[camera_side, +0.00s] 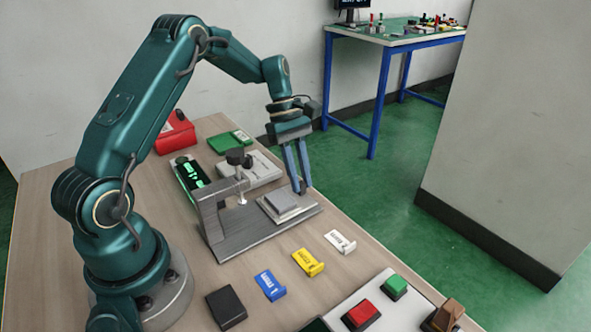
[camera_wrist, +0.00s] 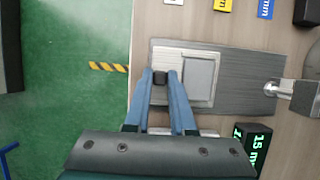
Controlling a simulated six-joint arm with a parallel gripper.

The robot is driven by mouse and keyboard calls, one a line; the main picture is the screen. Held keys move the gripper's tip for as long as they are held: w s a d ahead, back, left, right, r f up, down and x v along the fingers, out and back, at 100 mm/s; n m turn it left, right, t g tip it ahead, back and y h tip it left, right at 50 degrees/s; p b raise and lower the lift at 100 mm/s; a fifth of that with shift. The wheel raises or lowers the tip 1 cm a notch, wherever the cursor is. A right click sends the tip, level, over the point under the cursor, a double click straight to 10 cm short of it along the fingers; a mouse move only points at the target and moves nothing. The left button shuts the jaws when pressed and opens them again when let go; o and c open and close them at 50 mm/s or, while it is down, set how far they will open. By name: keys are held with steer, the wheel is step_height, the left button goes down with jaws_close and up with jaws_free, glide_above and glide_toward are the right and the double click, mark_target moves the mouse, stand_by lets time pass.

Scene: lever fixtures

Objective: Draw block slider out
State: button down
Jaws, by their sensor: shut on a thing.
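The block slider (camera_side: 286,203) is a light grey square block on a plate, lying on the dark grey metal base of a clamp-like fixture (camera_side: 226,239). In the wrist view the slider (camera_wrist: 201,78) has a small black knob (camera_wrist: 161,77) at its left edge. My gripper (camera_side: 301,188) reaches down from above at the slider's far right side. In the wrist view its two blue fingers (camera_wrist: 161,84) are closed around the black knob. The slider sits toward the outer end of the base, apart from the screw post (camera_side: 240,190).
White, yellow (camera_side: 308,262) and blue (camera_side: 270,285) labelled tags lie in front of the fixture. A black block (camera_side: 226,307) and a panel with red and green buttons (camera_side: 395,286) are nearer. A green-lit display (camera_side: 190,176) stands behind. The table edge is close beside the fixture's outer end.

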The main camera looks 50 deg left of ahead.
steer(key=shift+w, duration=0.3)
steer(key=c, duration=1)
jaws_free()
steer(key=shift+c, duration=0.2)
steer(key=shift+s, duration=0.1)
steer(key=shift+r, duration=0.1)
steer(key=shift+v, duration=2.5)
